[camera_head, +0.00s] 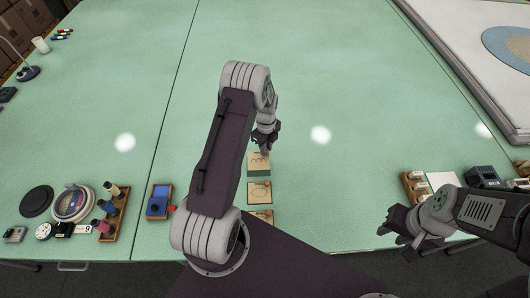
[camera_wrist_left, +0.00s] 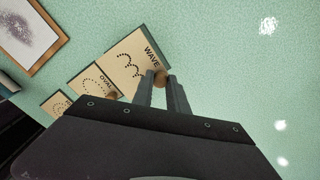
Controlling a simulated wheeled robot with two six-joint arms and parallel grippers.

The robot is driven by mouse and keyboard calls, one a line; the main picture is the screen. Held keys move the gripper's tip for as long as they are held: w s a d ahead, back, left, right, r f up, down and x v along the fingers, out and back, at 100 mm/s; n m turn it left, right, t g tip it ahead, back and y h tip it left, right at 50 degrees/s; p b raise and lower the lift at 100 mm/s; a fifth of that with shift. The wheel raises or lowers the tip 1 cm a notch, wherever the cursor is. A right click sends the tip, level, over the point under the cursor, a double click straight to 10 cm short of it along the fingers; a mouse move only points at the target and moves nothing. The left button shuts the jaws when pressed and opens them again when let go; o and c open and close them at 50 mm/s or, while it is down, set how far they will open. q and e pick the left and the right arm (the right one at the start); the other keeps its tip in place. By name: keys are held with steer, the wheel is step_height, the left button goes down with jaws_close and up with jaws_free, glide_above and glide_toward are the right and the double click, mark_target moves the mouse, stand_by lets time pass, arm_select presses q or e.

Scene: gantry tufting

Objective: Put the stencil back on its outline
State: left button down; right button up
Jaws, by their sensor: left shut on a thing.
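A tan stencil card marked WAVE (camera_wrist_left: 126,62), with a wavy row of dark holes and a brown knob at one corner, shows in the left wrist view. It also shows in the head view (camera_head: 258,164). My left gripper (camera_wrist_left: 160,82) is shut on its knob; in the head view the gripper (camera_head: 265,146) is at the card's far edge. I cannot tell whether the card touches the table. A card marked OVAL (camera_wrist_left: 92,84) lies beside it, and a third card (camera_wrist_left: 55,103) lies beyond. No outline is clearly visible. My right gripper (camera_head: 393,233) is apart, near the front edge; its jaw opening is unclear.
The green table (camera_head: 340,80) is clear behind the cards. A wooden tray with a blue item (camera_head: 158,205) stands to their left, with a rack of spools (camera_head: 110,212) beyond. At the right are a small wooden rack (camera_head: 412,187) and a white framed panel (camera_head: 480,50).

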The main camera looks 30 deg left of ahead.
arm_select(q)
steer(key=shift+a+f, duration=0.1)
steer(key=shift+f, duration=0.1)
step_height(320, 180, down, 4)
steer(key=shift+r+p, duration=0.2)
steer(key=shift+p, duration=0.3)
steer(key=shift+f, duration=0.25)
steer(key=c, duration=1.5)
jaws_free()
steer(key=shift+o, duration=1)
